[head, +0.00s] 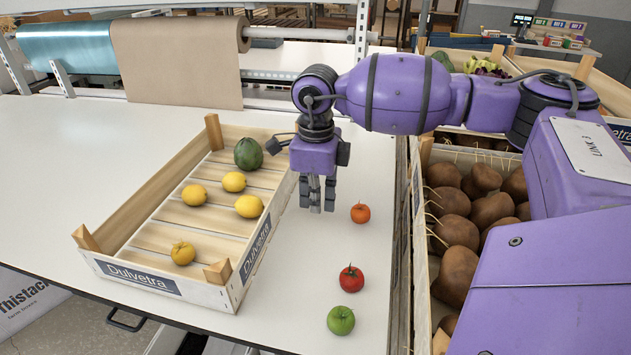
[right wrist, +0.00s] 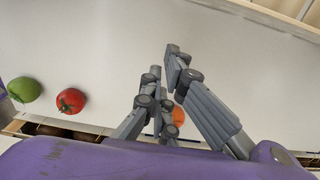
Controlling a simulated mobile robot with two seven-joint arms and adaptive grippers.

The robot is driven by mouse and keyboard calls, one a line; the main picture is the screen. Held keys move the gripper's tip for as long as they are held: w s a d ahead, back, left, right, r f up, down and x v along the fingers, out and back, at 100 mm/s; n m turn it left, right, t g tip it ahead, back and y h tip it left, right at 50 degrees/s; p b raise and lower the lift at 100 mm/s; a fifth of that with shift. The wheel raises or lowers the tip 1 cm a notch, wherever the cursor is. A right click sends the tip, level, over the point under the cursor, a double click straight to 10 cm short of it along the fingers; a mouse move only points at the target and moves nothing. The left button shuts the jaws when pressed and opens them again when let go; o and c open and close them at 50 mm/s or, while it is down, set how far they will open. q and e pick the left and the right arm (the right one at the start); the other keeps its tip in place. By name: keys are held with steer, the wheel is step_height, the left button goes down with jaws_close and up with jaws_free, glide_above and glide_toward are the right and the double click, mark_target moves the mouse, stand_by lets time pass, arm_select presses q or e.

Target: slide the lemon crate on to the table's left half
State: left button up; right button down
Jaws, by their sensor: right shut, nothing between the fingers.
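The lemon crate (head: 203,291) is a shallow pale wooden box with slats and Dulvetra labels. It stands on the white table (head: 45,190), its right long side turned to my right gripper. Several yellow fruits, such as a lemon (head: 249,206), and a dark green fruit (head: 248,153) lie in it. My right gripper (head: 317,208) points down just right of the crate's right wall, shut and empty. In the right wrist view its fingers (right wrist: 168,75) are close together over the table. Whether it touches the crate I cannot tell. My left gripper is not in view.
An orange fruit (head: 360,212), a red tomato (head: 351,278) and a green fruit (head: 341,320) lie on the table right of the crate. A crate of brown fruits (head: 420,215) borders the table's right edge. A kraft paper roll (head: 180,60) stands behind. The table left of the crate is clear.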

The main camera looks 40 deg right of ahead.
step_height(320, 180, down, 2)
steer(key=shift+f, duration=0.1)
steer(key=shift+w+a+f+p, duration=0.15)
steer(key=shift+w+a+p, duration=0.2)
steer(key=shift+w+a, duration=0.8)
steer(key=shift+w+a+f, duration=0.1)
steer(key=shift+w+a, duration=0.1)
steer(key=shift+w, duration=0.25)
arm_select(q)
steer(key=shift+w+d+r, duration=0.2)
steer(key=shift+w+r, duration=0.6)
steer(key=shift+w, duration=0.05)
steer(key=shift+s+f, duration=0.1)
